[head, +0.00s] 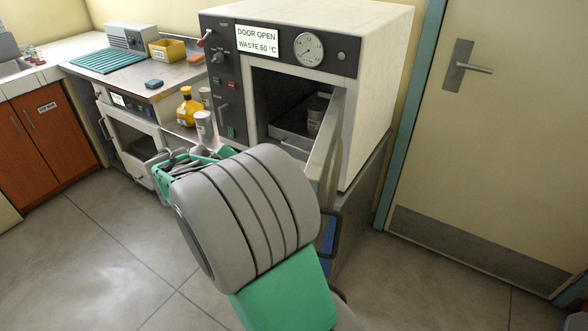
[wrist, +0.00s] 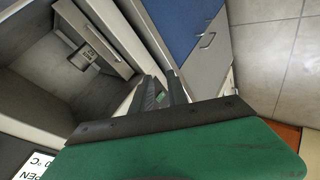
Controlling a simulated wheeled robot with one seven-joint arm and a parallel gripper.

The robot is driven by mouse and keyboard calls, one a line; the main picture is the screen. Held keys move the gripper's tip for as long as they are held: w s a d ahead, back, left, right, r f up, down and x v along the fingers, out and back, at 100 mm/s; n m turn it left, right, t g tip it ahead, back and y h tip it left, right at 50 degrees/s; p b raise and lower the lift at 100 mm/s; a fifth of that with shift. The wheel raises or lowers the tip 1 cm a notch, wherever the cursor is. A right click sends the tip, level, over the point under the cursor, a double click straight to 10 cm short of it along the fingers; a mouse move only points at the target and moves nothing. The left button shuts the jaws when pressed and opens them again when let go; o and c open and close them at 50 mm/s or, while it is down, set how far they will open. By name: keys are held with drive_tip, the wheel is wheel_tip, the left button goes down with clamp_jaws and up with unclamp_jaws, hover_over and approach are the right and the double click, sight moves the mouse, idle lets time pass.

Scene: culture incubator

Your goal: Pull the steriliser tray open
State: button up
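The steriliser (head: 375,85) stands with its door (head: 325,150) swung open towards me.
The door stands close to my wrist on the right. The floor (head: 95,255) at front left is clear.

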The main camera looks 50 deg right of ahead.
drive_tip(key=d+f+g+h+b, duration=0.1)
drive_tip(key=d+f+h+b, duration=0.15)
drive_tip(key=d+f, duration=0.55)
drive_tip(key=n+g+h+b, duration=0.1)
drive_tip(key=n+g+h, duration=0.1)
drive_tip(key=h, duration=0.2)
approach(298, 149)
drive_tip(key=d, duration=0.1)
drive_tip(key=x, duration=0.7)
drive_tip(key=shift+s+f+b, duration=0.15)
drive_tip(key=shift+b, duration=0.25)
drive_tip(key=shift+d, duration=0.2)
drive_tip(key=shift+c, duration=0.3)
clamp_jaws()
